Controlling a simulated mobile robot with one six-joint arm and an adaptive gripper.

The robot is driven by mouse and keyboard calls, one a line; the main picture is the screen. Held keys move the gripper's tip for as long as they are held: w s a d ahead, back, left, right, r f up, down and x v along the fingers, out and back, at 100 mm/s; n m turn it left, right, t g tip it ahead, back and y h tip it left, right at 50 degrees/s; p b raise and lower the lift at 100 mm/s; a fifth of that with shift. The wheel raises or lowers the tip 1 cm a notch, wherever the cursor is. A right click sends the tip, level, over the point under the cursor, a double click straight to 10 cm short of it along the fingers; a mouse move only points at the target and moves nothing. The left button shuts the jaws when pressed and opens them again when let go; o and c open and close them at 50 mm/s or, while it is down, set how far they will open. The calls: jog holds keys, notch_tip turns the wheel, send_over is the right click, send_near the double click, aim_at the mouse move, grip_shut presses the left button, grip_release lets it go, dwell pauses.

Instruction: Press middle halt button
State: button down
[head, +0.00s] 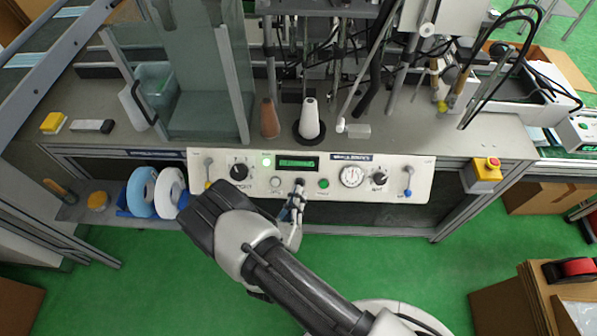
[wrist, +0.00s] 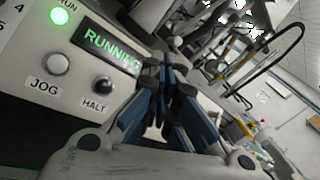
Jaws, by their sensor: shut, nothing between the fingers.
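The control panel (head: 220,168) spans the front of the machine. Its middle halt button, dark with a pale rim (head: 300,182), sits below the green-lit display (head: 297,163). In the wrist view the halt button (wrist: 103,84) is left of the fingers, above its HALT label, and the display (wrist: 108,45) reads RUNNING. The white jog button (wrist: 55,64) is to its left. My gripper (head: 298,194) is shut and empty, its tips close in front of the halt button; it also shows in the wrist view (wrist: 172,82). I cannot tell whether they touch.
A green button (head: 323,183) is right of the halt button, then a gauge (head: 352,176) and a dial (head: 380,177). A black knob (head: 239,171) is on the left. A yellow box with a red button (head: 484,173) is at the right.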

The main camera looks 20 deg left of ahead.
aim_at(299, 183)
jog(key=shift+s+a+f+n+y, duration=0.25)
jog(key=shift+a+f+n+y, duration=0.15)
jog(key=shift+a+f+y, duration=0.15)
jog(key=shift+d, duration=0.15)
jog(key=w+a+f+b, duration=0.1)
jog(key=w+f+b, duration=0.4)
jog(key=w+b, duration=0.1)
jog(key=shift+w+a+f, duration=0.3)
jog(key=shift+w+f, duration=0.05)
dwell(1.2)
jog(key=shift+w+f+b, duration=0.3)
jog(key=shift+b, duration=0.2)
